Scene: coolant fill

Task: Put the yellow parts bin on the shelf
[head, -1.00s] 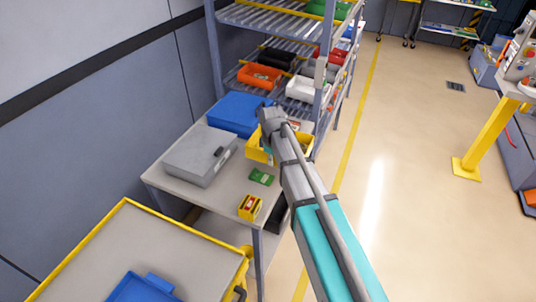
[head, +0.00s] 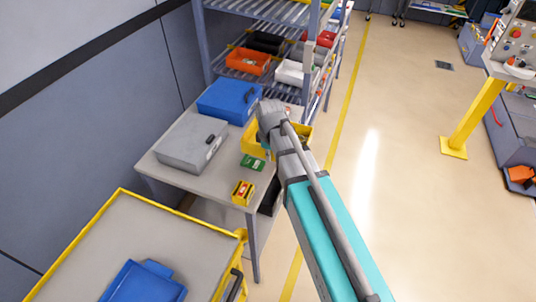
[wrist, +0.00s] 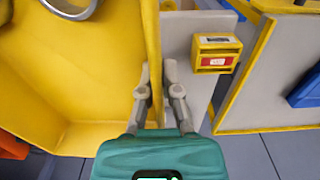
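The yellow parts bin (head: 256,143) is at the right end of the grey worktable (head: 222,182), partly hidden behind my arm in the head view. My gripper (wrist: 157,72) straddles one side wall of the bin (wrist: 70,110) in the wrist view, one finger inside and one outside. The fingers are drawn close together and look shut on that wall. In the head view my gripper (head: 268,117) is above the bin and hides the contact. The shelf rack (head: 270,10) stands behind the table, with slatted levels.
The rack holds orange (head: 248,61), black (head: 266,42), white (head: 291,72) and red (head: 319,39) bins. A yellow-edged cart (head: 165,235) is in front.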

